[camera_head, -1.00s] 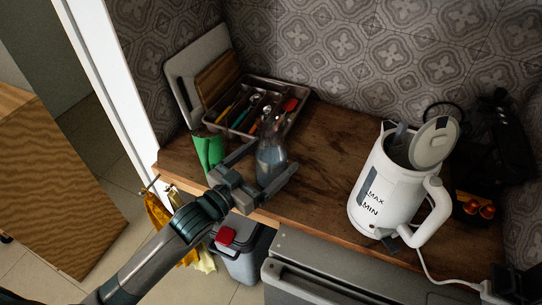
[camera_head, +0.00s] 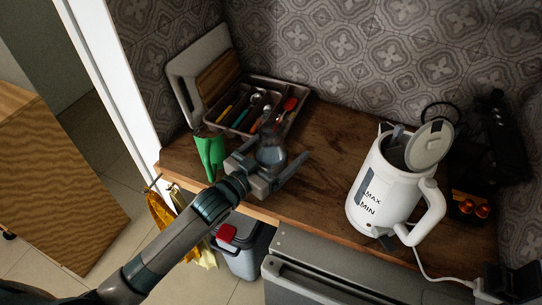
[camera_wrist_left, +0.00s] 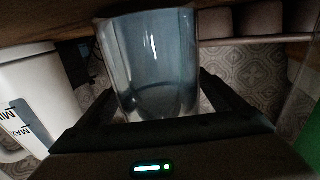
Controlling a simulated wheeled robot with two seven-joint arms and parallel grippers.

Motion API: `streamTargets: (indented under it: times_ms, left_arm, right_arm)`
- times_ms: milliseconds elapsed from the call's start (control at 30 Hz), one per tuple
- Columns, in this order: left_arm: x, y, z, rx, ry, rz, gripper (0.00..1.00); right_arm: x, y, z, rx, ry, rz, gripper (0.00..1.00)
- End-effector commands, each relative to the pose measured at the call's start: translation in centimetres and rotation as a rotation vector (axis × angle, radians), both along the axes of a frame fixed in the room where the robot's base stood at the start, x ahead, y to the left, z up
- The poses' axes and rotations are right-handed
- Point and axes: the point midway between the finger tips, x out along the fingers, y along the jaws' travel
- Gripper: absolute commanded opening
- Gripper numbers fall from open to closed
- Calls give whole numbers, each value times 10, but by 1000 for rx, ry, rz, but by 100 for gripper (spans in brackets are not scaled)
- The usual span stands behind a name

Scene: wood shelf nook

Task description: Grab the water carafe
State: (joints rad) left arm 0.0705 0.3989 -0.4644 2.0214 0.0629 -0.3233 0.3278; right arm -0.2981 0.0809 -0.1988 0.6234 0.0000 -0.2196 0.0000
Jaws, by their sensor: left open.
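The clear glass water carafe (camera_head: 271,154) is on the wooden counter, in front of the cutlery tray. My left gripper (camera_head: 278,152) is open, with its fingers on either side of the carafe. In the left wrist view, the carafe (camera_wrist_left: 157,65) fills the space between the two dark fingers. I cannot tell whether either finger touches the glass. The gripper hides the carafe's lower part in the head view. My right gripper is not in view.
A cutlery tray (camera_head: 303,104) and a green cloth-like item (camera_head: 209,152) are close to the carafe. A white kettle (camera_head: 385,195) with an open lid stands to the right. Bare counter (camera_head: 335,150) lies between. A bin (camera_head: 243,256) is below the front edge.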

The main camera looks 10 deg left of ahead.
Motion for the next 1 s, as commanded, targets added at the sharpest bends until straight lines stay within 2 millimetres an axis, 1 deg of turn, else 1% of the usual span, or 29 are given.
streamTargets:
  times_ms: [33,67,100,167,200,267,300,333,633,767,867,1000]
  left_arm:
    - [0,0,0,0,0,0,90]
    - [0,0,0,0,0,0,87]
    - [0,0,0,0,0,0,78]
    - [0,0,0,0,0,0,64]
    - [0,0,0,0,0,0,54]
    - [0,0,0,0,0,0,40]
    - [0,0,0,0,0,0,30]
    - [0,0,0,0,0,0,25]
    - [0,0,4,-1,-5,-1,25]
    - [0,0,9,-2,-6,-1,25]
    - [0,0,18,-2,-7,-1,25]
    - [1,0,38,-2,-9,-1,25]
  right_arm:
    - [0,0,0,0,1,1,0]
    - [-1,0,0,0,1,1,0]
    - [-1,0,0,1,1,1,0]
    - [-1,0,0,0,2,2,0]
    - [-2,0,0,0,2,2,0]
    - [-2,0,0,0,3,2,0]
    - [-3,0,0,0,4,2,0]
    - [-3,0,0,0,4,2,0]
    - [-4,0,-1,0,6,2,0]
    - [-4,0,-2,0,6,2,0]
    - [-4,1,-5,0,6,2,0]
    - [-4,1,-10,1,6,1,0]
